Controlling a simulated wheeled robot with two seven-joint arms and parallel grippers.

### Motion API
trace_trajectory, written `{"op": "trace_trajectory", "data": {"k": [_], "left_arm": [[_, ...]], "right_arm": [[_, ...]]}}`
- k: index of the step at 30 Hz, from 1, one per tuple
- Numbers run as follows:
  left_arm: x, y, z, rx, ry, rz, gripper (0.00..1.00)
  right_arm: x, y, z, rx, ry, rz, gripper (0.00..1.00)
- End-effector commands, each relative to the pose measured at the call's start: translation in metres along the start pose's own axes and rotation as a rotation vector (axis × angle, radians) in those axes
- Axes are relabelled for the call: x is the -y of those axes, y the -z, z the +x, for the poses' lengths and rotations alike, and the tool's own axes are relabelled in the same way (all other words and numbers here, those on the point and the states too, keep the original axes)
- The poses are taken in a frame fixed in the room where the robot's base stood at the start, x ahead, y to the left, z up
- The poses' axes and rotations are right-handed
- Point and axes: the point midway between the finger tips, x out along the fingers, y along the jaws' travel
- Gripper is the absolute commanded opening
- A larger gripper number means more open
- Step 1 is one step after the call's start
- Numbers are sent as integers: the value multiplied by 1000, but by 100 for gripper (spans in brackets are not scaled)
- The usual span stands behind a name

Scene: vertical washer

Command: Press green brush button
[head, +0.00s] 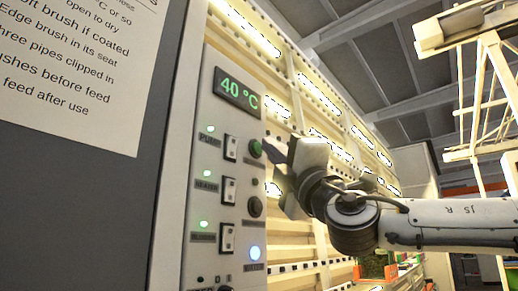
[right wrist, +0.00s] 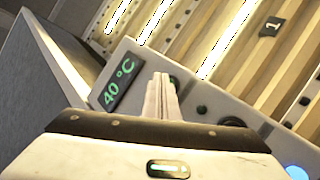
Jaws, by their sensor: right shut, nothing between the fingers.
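The green button (head: 255,148) sits on the light control panel (head: 205,105), below the display reading 40 °C (head: 237,88). My right gripper (head: 268,148) is shut and empty, its fingertips just right of the button in the head view. In the right wrist view the closed fingers (right wrist: 161,82) point at the panel, and the dark green button (right wrist: 174,81) shows just right of the tips, partly hidden. I cannot tell whether the tips touch it. My left gripper is not in view.
Several rocker switches with green lamps, such as the top switch (head: 230,148), line the panel. A dark knob (head: 255,207) and a glowing blue button (head: 255,252) sit below the green button. A printed sheet (head: 80,70) hangs at left.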

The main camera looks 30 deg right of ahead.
Motion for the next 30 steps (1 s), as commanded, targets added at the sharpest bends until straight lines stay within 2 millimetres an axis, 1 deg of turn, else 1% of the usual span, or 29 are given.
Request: {"op": "trace_trajectory", "data": {"k": [30], "left_arm": [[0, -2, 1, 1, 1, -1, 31]], "right_arm": [[4, 5, 6, 0, 0, 0, 0]]}}
